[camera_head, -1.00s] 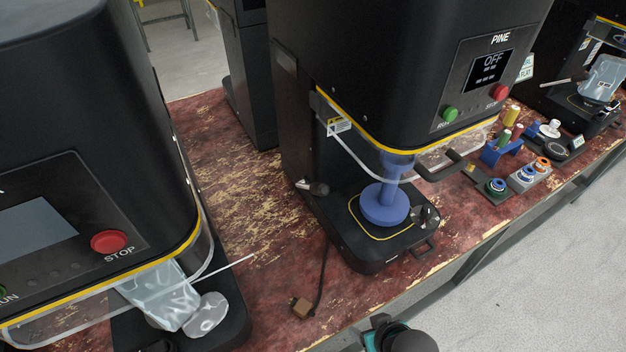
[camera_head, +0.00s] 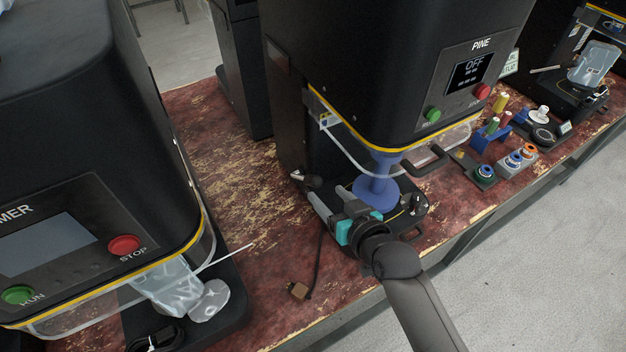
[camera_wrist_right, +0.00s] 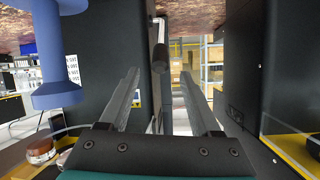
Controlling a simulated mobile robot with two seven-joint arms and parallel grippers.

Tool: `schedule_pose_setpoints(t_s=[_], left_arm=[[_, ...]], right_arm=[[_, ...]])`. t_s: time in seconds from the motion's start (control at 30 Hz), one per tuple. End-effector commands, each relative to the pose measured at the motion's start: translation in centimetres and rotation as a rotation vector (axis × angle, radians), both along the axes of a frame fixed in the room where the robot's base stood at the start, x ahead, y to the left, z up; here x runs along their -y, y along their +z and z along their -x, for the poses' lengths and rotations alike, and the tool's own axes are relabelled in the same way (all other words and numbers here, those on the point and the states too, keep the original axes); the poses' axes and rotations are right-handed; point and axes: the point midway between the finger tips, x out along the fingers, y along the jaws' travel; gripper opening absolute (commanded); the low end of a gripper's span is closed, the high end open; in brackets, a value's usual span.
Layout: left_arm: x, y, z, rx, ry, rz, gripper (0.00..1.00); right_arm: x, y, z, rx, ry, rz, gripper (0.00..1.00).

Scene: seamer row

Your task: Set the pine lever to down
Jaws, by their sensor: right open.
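The pine machine (camera_head: 400,70) is a tall black housing with a yellow edge, marked PINE, and its screen reads OFF. Its lever (camera_head: 310,182), a short arm with a dark knob, sticks out low on its left side. My right gripper (camera_head: 327,196) is open in front of the machine's base, with its fingers pointing toward the lever. In the right wrist view, the lever's dark knob (camera_wrist_right: 167,52) is seen beyond the gap between the open fingertips (camera_wrist_right: 160,75). The knob appears not gripped. My left gripper is not in view.
A blue spool-shaped part (camera_head: 376,192) stands on the machine's base close to my right gripper. A handle (camera_head: 427,161) juts from the clear guard. A cable with a brown plug (camera_head: 299,291) lies on the table. Another seamer (camera_head: 80,130) stands at left; small coloured parts sit at right.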

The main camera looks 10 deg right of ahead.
Motion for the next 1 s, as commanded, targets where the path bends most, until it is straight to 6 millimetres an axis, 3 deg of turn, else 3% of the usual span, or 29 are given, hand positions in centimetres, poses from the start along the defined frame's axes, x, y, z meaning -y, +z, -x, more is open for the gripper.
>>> schedule_pose_setpoints(t_s=[0.2,0.43,0.93,1.0], left_arm=[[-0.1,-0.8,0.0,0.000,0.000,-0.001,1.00],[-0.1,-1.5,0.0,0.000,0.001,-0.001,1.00],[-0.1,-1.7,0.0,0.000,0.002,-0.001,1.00],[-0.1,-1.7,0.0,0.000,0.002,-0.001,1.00]], right_arm=[[-1.2,-1.5,-3.6,0.002,0.000,-0.001,0.64],[-2.1,-2.7,-6.3,0.001,0.000,0.000,0.64],[-2.5,-3.2,-7.5,0.000,0.000,0.000,0.64],[-2.5,-3.2,-7.4,0.000,0.000,0.000,0.59]])
